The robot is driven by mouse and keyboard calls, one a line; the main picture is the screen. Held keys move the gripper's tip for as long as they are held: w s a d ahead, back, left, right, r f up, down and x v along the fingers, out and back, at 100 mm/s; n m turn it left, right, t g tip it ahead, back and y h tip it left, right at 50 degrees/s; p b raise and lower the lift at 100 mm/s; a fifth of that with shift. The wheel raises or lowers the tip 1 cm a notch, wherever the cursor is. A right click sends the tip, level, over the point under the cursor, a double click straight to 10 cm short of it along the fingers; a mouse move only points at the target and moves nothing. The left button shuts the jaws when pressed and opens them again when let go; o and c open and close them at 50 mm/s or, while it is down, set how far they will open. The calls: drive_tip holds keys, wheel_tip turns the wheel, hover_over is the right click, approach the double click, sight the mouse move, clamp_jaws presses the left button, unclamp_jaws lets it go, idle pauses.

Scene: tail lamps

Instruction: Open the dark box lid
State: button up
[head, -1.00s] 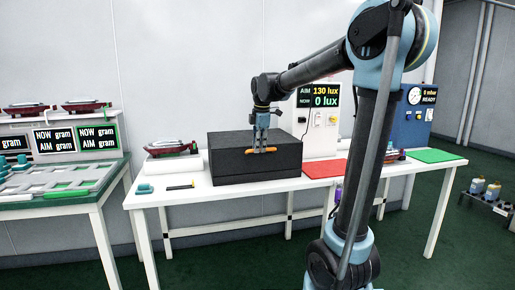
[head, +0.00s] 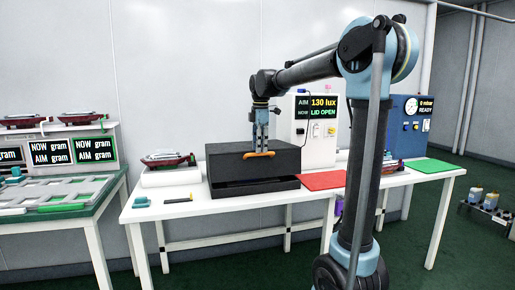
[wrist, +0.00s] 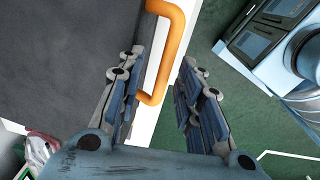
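The dark box (head: 255,189) stands on the white table. Its dark lid (head: 225,163) is slightly raised at the front, with a narrow dark gap between lid and box. An orange handle (head: 258,154) is on the lid's front. My gripper (head: 261,140) points down at the handle from above. In the wrist view, my gripper (wrist: 165,62) has its two fingers apart, with the orange handle (wrist: 170,58) between them, nearer the left finger. Clear space shows between the handle and the right finger. The box's inside is hidden.
The lux meter panel (head: 316,130) behind the box reads "LID OPEN". A red mat (head: 322,181) lies right of the box. A small black and yellow tool (head: 179,201) lies at the front left.

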wheel_tip(320, 180, up, 12)
drive_tip(key=shift+s, duration=0.25)
idle(0.3)
drive_tip(key=shift+d+f, duration=0.1)
drive_tip(key=shift+f, duration=0.05)
